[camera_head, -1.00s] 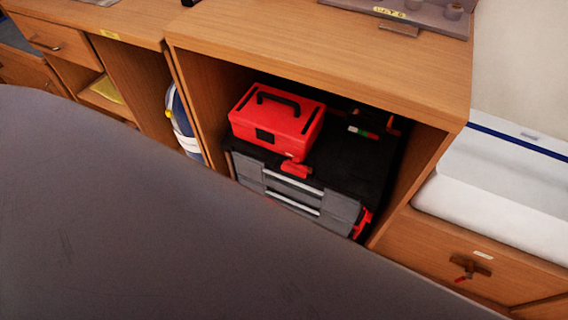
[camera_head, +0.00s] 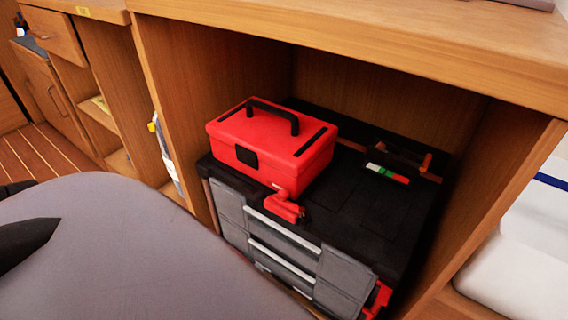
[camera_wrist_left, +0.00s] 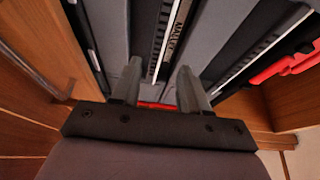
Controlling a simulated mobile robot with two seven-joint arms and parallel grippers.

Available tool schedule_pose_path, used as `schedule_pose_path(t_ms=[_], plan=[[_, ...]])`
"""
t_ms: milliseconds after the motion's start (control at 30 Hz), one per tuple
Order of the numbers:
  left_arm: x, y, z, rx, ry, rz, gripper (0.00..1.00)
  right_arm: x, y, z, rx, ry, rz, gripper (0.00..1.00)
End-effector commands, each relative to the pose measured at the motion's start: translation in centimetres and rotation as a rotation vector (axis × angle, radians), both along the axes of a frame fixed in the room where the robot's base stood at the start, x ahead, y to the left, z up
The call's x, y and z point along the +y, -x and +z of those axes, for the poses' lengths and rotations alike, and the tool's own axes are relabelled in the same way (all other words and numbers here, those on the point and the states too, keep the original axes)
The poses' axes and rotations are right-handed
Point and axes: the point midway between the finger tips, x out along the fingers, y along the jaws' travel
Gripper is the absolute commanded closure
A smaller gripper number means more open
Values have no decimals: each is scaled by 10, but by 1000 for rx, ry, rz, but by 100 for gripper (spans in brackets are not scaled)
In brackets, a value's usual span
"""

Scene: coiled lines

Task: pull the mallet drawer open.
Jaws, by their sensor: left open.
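A black tool chest (camera_head: 345,215) with grey drawer fronts stands inside a wooden cabinet bay. Its front has two pale handle strips, an upper one (camera_head: 283,231) and a lower one (camera_head: 281,262); both drawers look shut. In the left wrist view, the grey chest front (camera_wrist_left: 213,25) is close, with a lettered strip (camera_wrist_left: 172,38) that I cannot read surely. My left gripper (camera_wrist_left: 158,68) is open, its fingers pointing at the chest front near that strip. Nothing is clearly held between them. My left fingertips and my right gripper do not show in the head view.
A red toolbox (camera_head: 270,145) with a black handle sits on the chest. A red latch (camera_head: 286,207) is at the chest's upper front edge. Wooden cabinet walls (camera_head: 185,115) stand close on both sides. A large grey rounded surface hides the lower left.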

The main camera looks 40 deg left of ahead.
Motion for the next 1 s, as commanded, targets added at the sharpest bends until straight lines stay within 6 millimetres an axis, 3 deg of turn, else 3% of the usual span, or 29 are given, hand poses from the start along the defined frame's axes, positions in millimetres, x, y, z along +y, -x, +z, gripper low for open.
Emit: schedule_pose_path(t_ms=[167,533,933,1000], plan=[[1,-9,-6,-15,-17,2,55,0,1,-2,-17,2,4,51],[-14,-60,-5,-15,-15,1,55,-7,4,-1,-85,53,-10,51],[-17,-69,-4,-12,-15,1,55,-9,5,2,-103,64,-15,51],[-17,-68,-4,-12,-15,1,78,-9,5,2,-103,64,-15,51]])
